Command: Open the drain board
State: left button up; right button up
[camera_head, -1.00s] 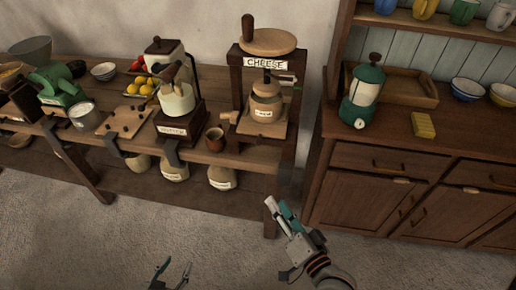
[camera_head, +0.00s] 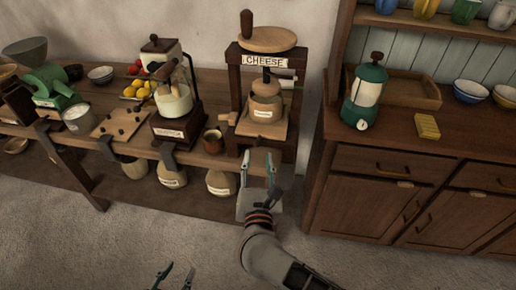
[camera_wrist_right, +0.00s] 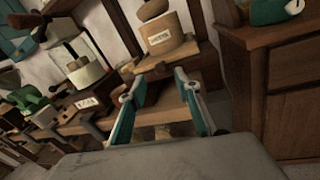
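No part is labelled as a drain board. The wooden cheese press (camera_head: 237,85) stands at the right end of the long table, with a CHEESE sign. A light board (camera_head: 278,131) lies in its base under a labelled jar (camera_head: 264,103), and I cannot tell whether it is the drain board. My right gripper (camera_head: 260,162) is open and empty, pointing at the table's front edge below the press. In the right wrist view, its spread fingers (camera_wrist_right: 158,82) are below the jar (camera_wrist_right: 160,38). My left gripper (camera_head: 175,272) is open and empty at the bottom edge, far from the press.
A brown cup (camera_head: 213,141) and a blender-like machine (camera_head: 178,125) stand left of the press. Jars (camera_head: 221,183) sit on the lower shelf. A wooden cabinet (camera_head: 365,195) with a green lantern (camera_head: 366,98) is at right. The floor in front is clear.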

aim_at(258, 146)
jog(key=w, duration=0.5)
jog(key=shift+d, duration=0.25)
grip_shut()
